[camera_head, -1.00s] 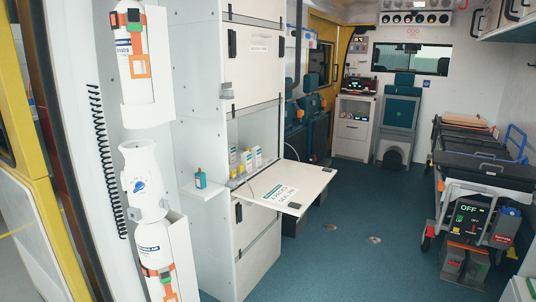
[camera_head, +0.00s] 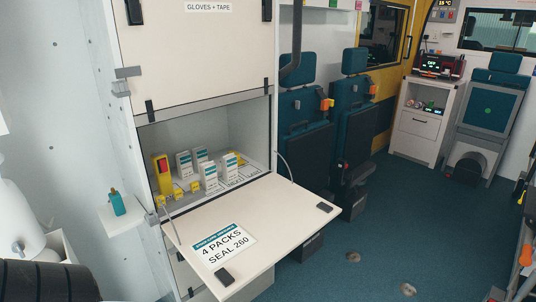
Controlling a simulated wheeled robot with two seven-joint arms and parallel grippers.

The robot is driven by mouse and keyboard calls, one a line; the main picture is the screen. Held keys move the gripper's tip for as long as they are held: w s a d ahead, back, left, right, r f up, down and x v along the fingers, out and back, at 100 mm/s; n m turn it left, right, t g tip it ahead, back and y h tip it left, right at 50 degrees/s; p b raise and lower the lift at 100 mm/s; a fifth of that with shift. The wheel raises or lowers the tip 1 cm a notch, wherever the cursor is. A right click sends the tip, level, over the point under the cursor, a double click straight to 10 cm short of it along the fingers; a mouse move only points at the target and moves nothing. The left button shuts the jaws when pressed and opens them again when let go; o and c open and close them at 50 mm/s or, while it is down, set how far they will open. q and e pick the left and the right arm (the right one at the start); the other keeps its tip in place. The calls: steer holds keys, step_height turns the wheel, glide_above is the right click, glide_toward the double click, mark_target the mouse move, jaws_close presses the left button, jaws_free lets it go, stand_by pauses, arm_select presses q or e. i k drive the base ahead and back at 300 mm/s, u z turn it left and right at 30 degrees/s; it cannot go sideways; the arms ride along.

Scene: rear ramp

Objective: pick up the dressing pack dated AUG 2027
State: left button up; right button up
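The compartment's flap (camera_head: 285,205) is folded down flat like a shelf. A label (camera_head: 223,244) on it reads "4 PACKS SEAL 260". Neither of my grippers is in view.
A teal bottle (camera_head: 117,202) sits on a small side shelf. Folded seats (camera_head: 305,105) stand beyond the flap. The blue floor (camera_head: 385,235) at right is mostly clear.

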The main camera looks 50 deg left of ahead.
mark_target(229, 165)
steer(key=i, duration=1.5)
steer(key=u, duration=4.4)
steer(key=k, duration=0.25)
steer(key=z, duration=0.85)
steer(key=i, duration=1)
